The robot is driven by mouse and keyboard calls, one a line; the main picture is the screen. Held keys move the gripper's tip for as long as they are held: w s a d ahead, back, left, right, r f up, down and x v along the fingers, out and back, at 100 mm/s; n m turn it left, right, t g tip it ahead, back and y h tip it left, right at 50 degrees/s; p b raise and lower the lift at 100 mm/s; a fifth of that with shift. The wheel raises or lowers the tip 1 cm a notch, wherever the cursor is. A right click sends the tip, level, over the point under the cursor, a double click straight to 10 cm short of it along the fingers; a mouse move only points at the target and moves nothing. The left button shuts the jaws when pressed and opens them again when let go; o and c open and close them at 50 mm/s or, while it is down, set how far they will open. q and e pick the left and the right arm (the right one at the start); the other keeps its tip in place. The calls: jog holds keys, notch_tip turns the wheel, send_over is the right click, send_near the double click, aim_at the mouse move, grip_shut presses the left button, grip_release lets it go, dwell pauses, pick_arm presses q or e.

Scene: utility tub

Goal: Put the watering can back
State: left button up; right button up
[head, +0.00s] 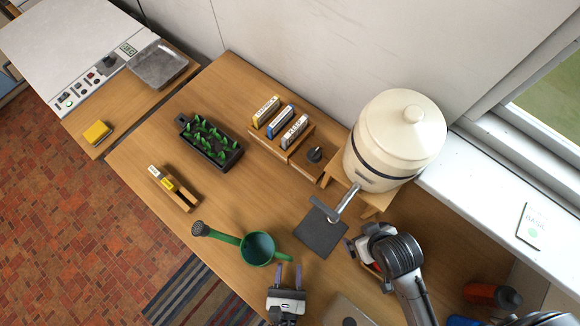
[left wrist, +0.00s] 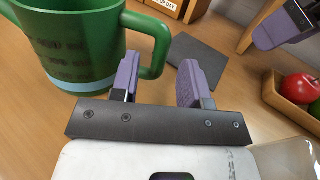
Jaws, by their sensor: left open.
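The green watering can (head: 258,248) stands upright on the wooden table, its spout and rose pointing left in the head view. Its handle faces my left gripper (head: 288,274). In the left wrist view the can (left wrist: 75,45) fills the upper left, and its handle (left wrist: 158,45) shows between and beyond the open purple fingers (left wrist: 158,82). I cannot tell whether they touch it. A bare dark square mat (head: 322,232) lies right of the can, below the tap of the cream dispenser (head: 395,140). My right gripper (head: 360,250) is near the mat's right side; its jaw state is unclear.
A seedling tray (head: 210,142), a seed-packet rack (head: 282,128) and a small wooden holder (head: 175,188) stand farther back and left. A fruit tray (left wrist: 290,95) lies right of the mat. An orange bottle (head: 490,294) is at the lower right.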

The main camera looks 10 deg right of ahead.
pick_arm(q)
jog(key=b+v, duration=0.1)
jog(key=v, duration=0.7)
jog(key=shift+s, duration=0.25)
